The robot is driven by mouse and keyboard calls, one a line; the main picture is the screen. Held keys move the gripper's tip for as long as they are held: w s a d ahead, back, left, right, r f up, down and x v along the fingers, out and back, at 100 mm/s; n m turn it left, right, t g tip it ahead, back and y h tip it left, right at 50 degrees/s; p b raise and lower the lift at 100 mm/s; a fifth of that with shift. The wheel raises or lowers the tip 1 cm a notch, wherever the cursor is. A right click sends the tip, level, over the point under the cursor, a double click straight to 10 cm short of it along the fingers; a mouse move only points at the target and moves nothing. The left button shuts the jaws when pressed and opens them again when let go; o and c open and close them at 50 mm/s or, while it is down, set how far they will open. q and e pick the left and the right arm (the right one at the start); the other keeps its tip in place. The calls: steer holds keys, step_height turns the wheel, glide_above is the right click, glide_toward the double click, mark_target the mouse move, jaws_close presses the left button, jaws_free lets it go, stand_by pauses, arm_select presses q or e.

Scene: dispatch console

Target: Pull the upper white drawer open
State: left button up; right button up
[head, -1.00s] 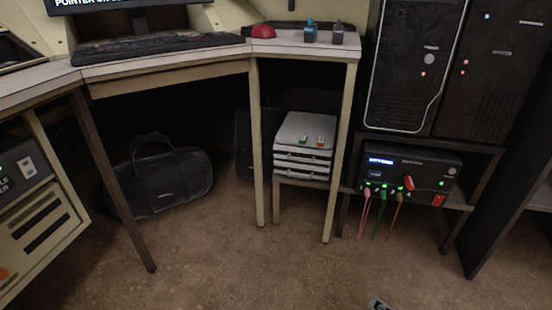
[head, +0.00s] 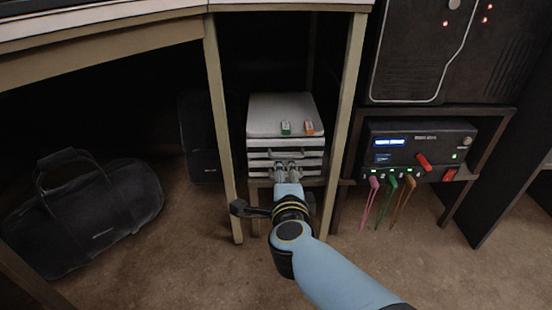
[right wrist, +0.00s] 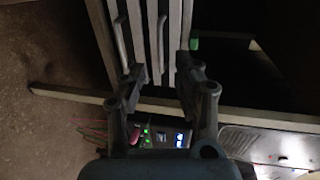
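The white drawer unit (head: 284,108) stands under the desk, between two desk legs. Its upper white drawer (head: 258,155) has a bar handle (head: 290,154) and looks closed. My right gripper (head: 287,166) is in front of the drawer fronts, just below that handle in the head view. In the right wrist view the unit appears turned on its side. The right gripper (right wrist: 162,75) is open there, with the upper handle (right wrist: 161,38) in line between its fingers and a lower handle (right wrist: 121,42) outside them. Contact cannot be told. My left gripper is out of view.
Green (head: 286,128) and orange (head: 309,127) small items lie on the unit's top. Desk legs (head: 220,140) (head: 349,110) flank it closely. A powered box (head: 415,148) with hanging cables is at right. A black bag (head: 85,210) lies left.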

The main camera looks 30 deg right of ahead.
mark_target(283, 158)
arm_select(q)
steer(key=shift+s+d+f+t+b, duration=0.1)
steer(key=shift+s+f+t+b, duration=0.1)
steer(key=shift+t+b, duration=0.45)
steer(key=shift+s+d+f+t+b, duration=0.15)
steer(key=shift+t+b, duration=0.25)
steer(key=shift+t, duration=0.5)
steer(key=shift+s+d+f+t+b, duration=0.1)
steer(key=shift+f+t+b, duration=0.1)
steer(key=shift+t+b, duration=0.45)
arm_select(e)
steer(key=shift+x, duration=4.85)
jaws_close()
